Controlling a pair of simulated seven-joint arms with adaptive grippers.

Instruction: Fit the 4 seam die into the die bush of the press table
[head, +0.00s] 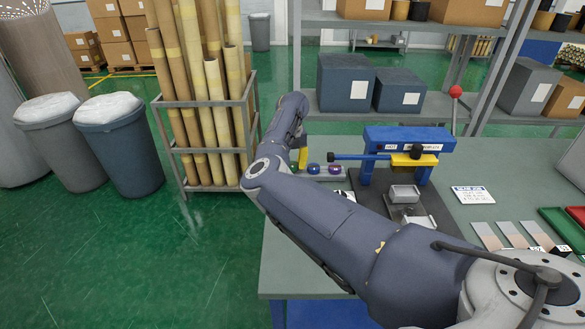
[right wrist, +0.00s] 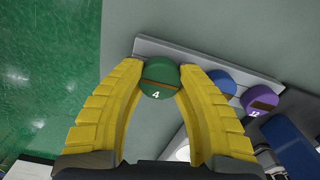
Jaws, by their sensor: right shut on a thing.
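The 4 seam die is a green disc marked 4 (right wrist: 160,78) in the right wrist view, at the end of a pale rack (right wrist: 208,62). My right gripper (right wrist: 158,70) has its yellow fingers closed on either side of it. My left gripper is not in view.
A blue die (head: 314,168) and a purple die (head: 335,169) sit beside the gripper. A grey block (head: 404,193) lies at the press foot. A white sign card (head: 472,195) and sample strips (head: 510,235) lie to the right. A tube rack (head: 205,145) stands left of the table.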

